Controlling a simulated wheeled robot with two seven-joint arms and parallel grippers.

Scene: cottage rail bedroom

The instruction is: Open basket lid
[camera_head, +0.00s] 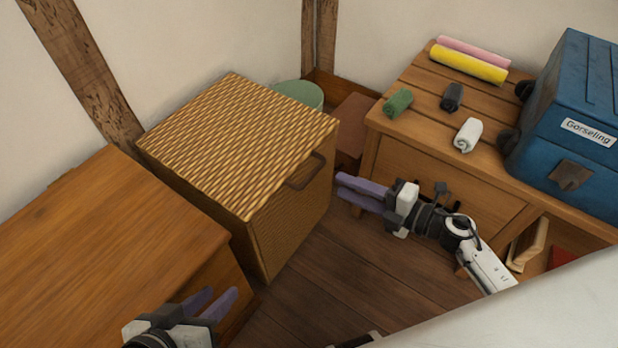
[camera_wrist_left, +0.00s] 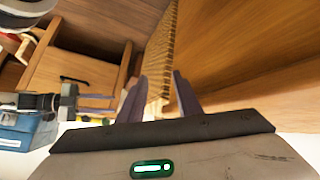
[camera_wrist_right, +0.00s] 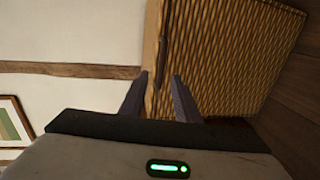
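The woven basket (camera_head: 290,215) stands on the floor left of centre in the head view, with its flat woven lid (camera_head: 235,135) shut. A brown handle (camera_head: 305,172) sits near the lid's front right edge. My right gripper (camera_head: 362,192) is open and empty, just right of the basket and apart from it. In the right wrist view the basket (camera_wrist_right: 225,55) and its handle (camera_wrist_right: 162,50) lie ahead of the open fingers (camera_wrist_right: 158,95). My left gripper (camera_head: 212,303) is open and empty at the bottom of the head view, in front of the wooden chest. The basket (camera_wrist_left: 162,50) also shows in the left wrist view.
A wooden chest (camera_head: 95,240) stands left of the basket. On the right, a slatted wooden bench (camera_head: 420,95) holds rolled cloths, yellow and pink rolls (camera_head: 468,64) and a blue box (camera_head: 575,110). A green round object (camera_head: 298,93) is behind the basket. Floor between is clear.

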